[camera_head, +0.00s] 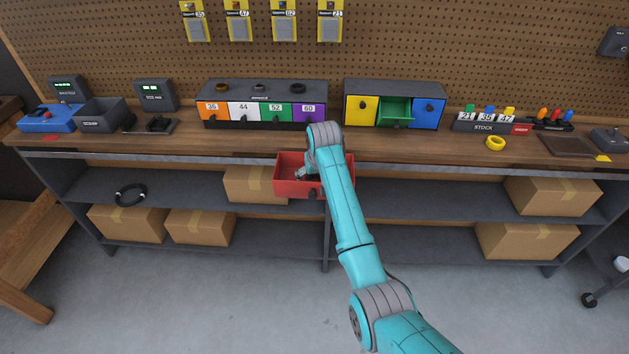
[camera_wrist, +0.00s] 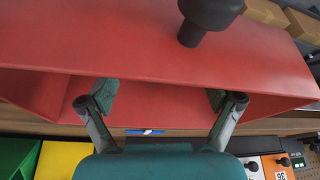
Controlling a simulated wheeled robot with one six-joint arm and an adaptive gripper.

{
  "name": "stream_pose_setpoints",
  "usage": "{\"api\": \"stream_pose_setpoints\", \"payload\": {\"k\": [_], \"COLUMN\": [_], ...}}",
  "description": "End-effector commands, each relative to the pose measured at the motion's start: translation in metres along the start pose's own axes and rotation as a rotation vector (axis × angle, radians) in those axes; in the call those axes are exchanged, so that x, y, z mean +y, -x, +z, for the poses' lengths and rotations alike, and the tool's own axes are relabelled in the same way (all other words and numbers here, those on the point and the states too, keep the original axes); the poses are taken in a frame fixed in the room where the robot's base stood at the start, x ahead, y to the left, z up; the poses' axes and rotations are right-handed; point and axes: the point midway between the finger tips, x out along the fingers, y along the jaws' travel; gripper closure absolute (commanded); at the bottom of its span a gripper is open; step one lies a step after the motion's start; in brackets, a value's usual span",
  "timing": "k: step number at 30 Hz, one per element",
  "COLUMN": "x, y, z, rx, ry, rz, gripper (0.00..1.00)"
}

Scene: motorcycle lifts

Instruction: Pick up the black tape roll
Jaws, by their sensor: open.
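Three small rolls lie on top of the number-labelled drawer unit (camera_head: 262,92). My gripper (camera_head: 306,175) is at the open red drawer (camera_head: 290,188) below the bench edge, well below and to the right of that ring. In the wrist view my gripper (camera_wrist: 166,98) is open, its two fingers apart over the opening of the red drawer (camera_wrist: 130,45), with no roll visible between them. My arm hides part of the drawer.
A yellow ring (camera_head: 495,143) lies on the bench at right. A black coil (camera_head: 130,194) lies on the upper shelf at left. A green drawer (camera_head: 395,112) stands open. Cardboard boxes (camera_head: 125,223) fill parts of the shelves. The bench in front of the drawer units is clear.

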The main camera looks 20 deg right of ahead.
Motion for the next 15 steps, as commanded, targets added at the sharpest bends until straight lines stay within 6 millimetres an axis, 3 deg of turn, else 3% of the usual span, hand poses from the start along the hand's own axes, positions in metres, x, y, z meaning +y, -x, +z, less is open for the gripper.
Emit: {"api": "stream_pose_setpoints", "payload": {"k": [4, 11, 15], "x": [0.0001, 0.0001, 0.0001], "y": [-0.0103, -0.0110, -0.0109], "z": [0.0000, -0.0002, -0.0002], "rx": [0.000, 0.001, 0.001], "ry": [0.000, 0.000, 0.000], "rz": [0.000, 0.000, 0.000], "gripper": [0.10, 0.10, 0.45]}}
